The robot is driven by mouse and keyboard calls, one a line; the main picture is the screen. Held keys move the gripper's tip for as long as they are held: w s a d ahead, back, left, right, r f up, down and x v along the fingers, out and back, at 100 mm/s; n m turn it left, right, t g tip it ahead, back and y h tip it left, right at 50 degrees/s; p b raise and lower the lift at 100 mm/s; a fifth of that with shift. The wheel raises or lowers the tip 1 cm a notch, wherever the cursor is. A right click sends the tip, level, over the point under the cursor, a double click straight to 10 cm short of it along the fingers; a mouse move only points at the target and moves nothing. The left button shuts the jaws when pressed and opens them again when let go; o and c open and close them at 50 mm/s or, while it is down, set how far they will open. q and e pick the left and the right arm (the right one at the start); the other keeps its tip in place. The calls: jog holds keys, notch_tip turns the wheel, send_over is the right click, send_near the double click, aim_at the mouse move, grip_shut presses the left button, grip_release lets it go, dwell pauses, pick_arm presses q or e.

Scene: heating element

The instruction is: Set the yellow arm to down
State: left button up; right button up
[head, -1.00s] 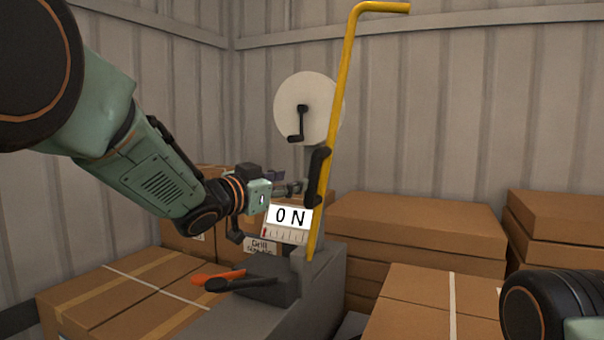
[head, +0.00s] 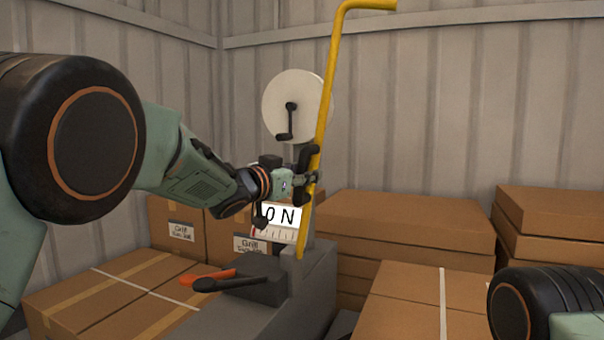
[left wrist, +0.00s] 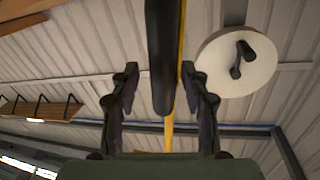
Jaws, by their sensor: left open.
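The yellow arm (head: 325,95) is a long bar standing nearly upright, leaning slightly right, with its bent end at the top. Its foot meets the grey machine base (head: 305,285). My left gripper (head: 311,176) is at the lower-middle part of the bar. In the left wrist view the open fingers (left wrist: 160,75) stand on either side of a dark bar (left wrist: 160,50), with the yellow arm (left wrist: 169,135) partly hidden behind it. Contact cannot be told. A white sign reading "ON" (head: 283,214) sits beside the arm's lower part. My right gripper is out of view.
A white disc with a black crank (head: 297,95) stands behind. Cardboard boxes (head: 405,225) are stacked right and left (head: 110,285). A ribbed wall closes the back.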

pick_arm(q)
jog(key=shift+w+a+f, duration=0.1)
jog(key=shift+w+f, duration=0.05)
jog(key=shift+w, duration=0.15)
jog(key=shift+w+d+f, duration=0.1)
jog(key=shift+w+d, duration=0.05)
jog(key=shift+d, duration=0.05)
jog(key=shift+s+a+r, duration=0.15)
jog(key=shift+s+r, duration=0.05)
jog(key=shift+s, duration=0.05)
jog(key=c, duration=0.5)
jog(key=shift+w+f, duration=0.1)
grip_shut()
